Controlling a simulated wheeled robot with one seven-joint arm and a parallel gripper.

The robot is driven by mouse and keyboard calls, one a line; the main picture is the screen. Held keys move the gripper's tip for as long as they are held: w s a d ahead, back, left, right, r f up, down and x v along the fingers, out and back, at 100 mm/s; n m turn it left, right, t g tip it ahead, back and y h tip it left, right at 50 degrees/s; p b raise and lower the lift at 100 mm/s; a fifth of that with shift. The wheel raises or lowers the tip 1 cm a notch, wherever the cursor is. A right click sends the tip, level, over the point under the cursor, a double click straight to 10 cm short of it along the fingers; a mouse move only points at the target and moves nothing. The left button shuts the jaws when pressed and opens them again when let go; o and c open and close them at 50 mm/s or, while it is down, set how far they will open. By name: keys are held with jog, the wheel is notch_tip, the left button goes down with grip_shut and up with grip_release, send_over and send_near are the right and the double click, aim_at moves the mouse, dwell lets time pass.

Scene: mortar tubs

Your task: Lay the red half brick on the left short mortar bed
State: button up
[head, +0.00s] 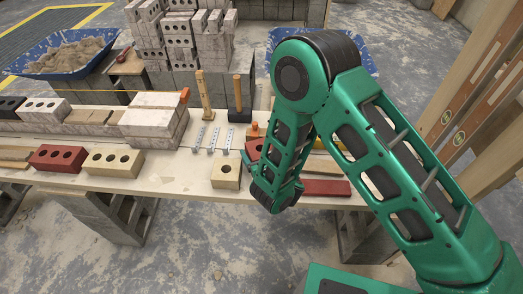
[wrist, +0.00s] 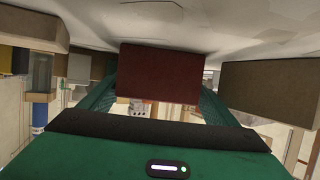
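My gripper (wrist: 158,95) is shut on a dark red half brick (wrist: 160,72), with one green finger on each side of it in the wrist view. A low pale wall (head: 70,128) runs along the left of the bench, with a lower gap between a cream holed brick (head: 43,108) and a taller pale block stack (head: 153,120). I cannot clearly make out the short mortar beds.
On the bench front stand a red holed brick (head: 58,158), a cream holed brick (head: 113,162) and a cream half brick (head: 226,174). Metal strips (head: 213,139) and upright wooden-handled tools (head: 204,95) lie behind. A string line (head: 90,91) crosses above the wall.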

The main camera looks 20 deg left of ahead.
jog(key=shift+w+d, duration=0.25)
jog(key=shift+w, duration=0.05)
